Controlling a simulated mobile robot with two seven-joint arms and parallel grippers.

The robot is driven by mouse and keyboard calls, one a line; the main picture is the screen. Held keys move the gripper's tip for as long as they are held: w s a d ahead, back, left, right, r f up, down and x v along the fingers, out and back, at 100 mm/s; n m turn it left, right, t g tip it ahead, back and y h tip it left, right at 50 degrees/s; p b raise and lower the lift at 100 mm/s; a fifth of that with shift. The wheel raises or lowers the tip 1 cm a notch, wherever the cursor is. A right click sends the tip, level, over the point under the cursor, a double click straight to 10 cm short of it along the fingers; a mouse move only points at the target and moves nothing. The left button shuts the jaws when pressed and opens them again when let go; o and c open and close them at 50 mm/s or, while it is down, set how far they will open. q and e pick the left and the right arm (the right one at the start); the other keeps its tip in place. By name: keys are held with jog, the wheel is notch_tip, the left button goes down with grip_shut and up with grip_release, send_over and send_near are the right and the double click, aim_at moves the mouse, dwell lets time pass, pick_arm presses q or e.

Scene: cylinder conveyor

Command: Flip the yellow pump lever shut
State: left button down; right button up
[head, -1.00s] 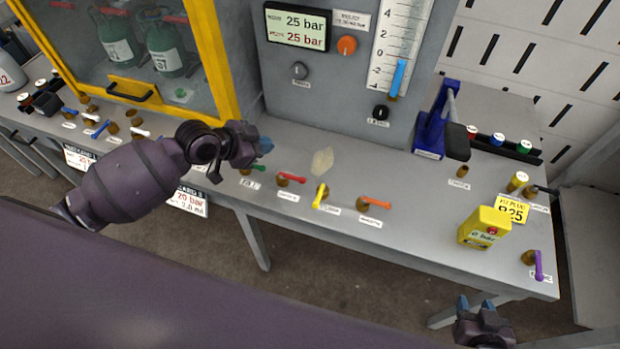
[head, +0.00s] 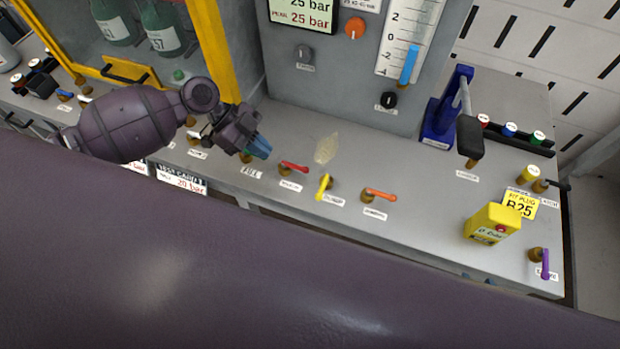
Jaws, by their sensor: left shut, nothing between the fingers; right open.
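The yellow lever (head: 322,188) sits on a small brass valve on the grey bench, between the red lever (head: 293,167) and the orange lever (head: 381,194). Its handle points toward the front edge of the bench. My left gripper (head: 261,148) is shut and empty, with its blue fingertips above the bench to the left of the red lever, apart from the yellow lever. Only the blue fingertips of my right gripper (head: 478,279) show past my own body, at the bench's front edge; they are apart.
A blue hand pump (head: 446,110) with a black grip stands behind. A grey panel with a display (head: 302,12) rises at the back. A translucent patch (head: 326,148) lies behind the yellow lever.

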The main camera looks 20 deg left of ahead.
aim_at(323, 186)
pick_arm(q)
jog(key=x, duration=0.9)
jog(key=shift+d+f+p, duration=0.1)
jog(key=shift+d+p, duration=0.05)
jog(key=shift+p, duration=0.2)
jog(key=d, duration=0.1)
jog(key=d+f, duration=0.1)
jog(key=d, duration=0.1)
jog(key=shift+p, duration=0.35)
jog(key=shift+d+f, duration=0.1)
jog(key=shift+d, duration=0.55)
